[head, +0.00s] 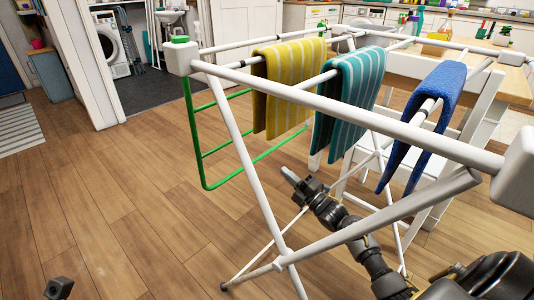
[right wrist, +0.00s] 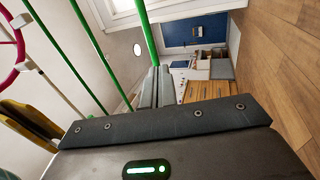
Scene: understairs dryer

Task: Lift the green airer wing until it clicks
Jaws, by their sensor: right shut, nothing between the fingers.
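The green airer wing (head: 197,135) hangs down from the white airer's left end, below the green-capped corner (head: 180,40). Its lower bar slants up to the right behind the towels. My right gripper (head: 290,175) is below the towels, to the right of the wing's lower bar, and its fingers are shut. In the right wrist view, the shut fingers (right wrist: 157,85) point at a green bar of the wing (right wrist: 146,30). The bar passes right by the fingertips; I cannot tell whether they touch. A small dark part at the lower left edge may be my left gripper (head: 58,288); its fingers are unclear.
Yellow (head: 290,85), teal (head: 348,100) and blue (head: 425,120) towels hang on the airer's rails (head: 350,112). White crossed legs (head: 255,185) stand around my right arm. A white chair (head: 470,130) is behind. Wooden floor left of the wing is clear.

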